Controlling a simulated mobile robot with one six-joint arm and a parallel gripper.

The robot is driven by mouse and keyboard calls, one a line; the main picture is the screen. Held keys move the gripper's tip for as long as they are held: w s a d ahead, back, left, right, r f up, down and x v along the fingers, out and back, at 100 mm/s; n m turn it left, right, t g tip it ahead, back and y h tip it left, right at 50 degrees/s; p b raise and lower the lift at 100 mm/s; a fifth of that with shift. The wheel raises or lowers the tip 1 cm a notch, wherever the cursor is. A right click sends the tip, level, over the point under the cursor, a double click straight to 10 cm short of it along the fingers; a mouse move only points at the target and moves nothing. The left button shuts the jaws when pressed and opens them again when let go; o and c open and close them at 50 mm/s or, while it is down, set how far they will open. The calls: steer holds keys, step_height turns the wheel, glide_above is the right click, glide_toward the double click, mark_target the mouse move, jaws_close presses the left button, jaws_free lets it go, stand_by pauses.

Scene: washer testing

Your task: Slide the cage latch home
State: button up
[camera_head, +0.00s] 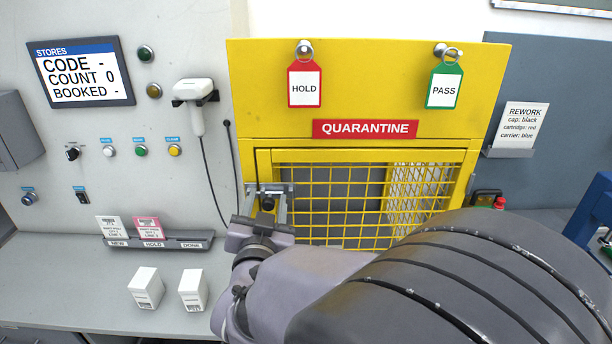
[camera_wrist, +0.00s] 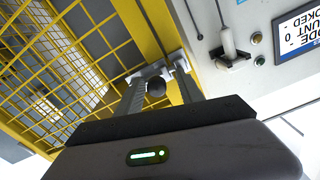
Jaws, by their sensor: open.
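The yellow quarantine cage (camera_head: 370,90) has a mesh door (camera_head: 340,205). The cage latch (camera_head: 271,188) is a grey metal bolt with a dark round knob (camera_head: 268,203) at the door's left edge. My gripper (camera_head: 267,198) is at the latch, its two fingers open on either side of the knob. In the wrist view the latch (camera_wrist: 153,70) and knob (camera_wrist: 156,87) show between the fingers of my gripper (camera_wrist: 160,88). I cannot tell whether either finger touches the knob. The bolt's far end is partly hidden by the fingers.
A HOLD tag (camera_head: 304,84) and a PASS tag (camera_head: 444,84) hang above the door. A scanner (camera_head: 194,105) with its cable hangs left of the cage. Two white boxes (camera_head: 146,288) stand on the bench below a card rack (camera_head: 160,241). My arm covers the lower right.

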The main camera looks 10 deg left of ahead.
steer(key=v, duration=1.7)
steer(key=shift+s+b, duration=0.25)
steer(key=shift+b, duration=0.15)
steer(key=w+d+f+m+g+y+b, duration=0.1)
steer(key=w+d+f+m+g+b, duration=0.25)
steer(key=w+d, duration=0.35)
steer(key=s+d+f+g+h+b, duration=0.1)
steer(key=s+d+f+g, duration=0.3)
steer(key=s+d, duration=0.3)
steer(key=s+d+f+g+h+b, duration=0.1)
steer(key=s+d+f+g+h, duration=0.1)
steer(key=s+d, duration=0.5)
steer(key=d+f+g, duration=0.1)
steer(key=d+g, duration=0.1)
steer(key=d, duration=0.3)
steer(key=shift+f+m, duration=0.35)
steer(key=shift+f, duration=0.05)
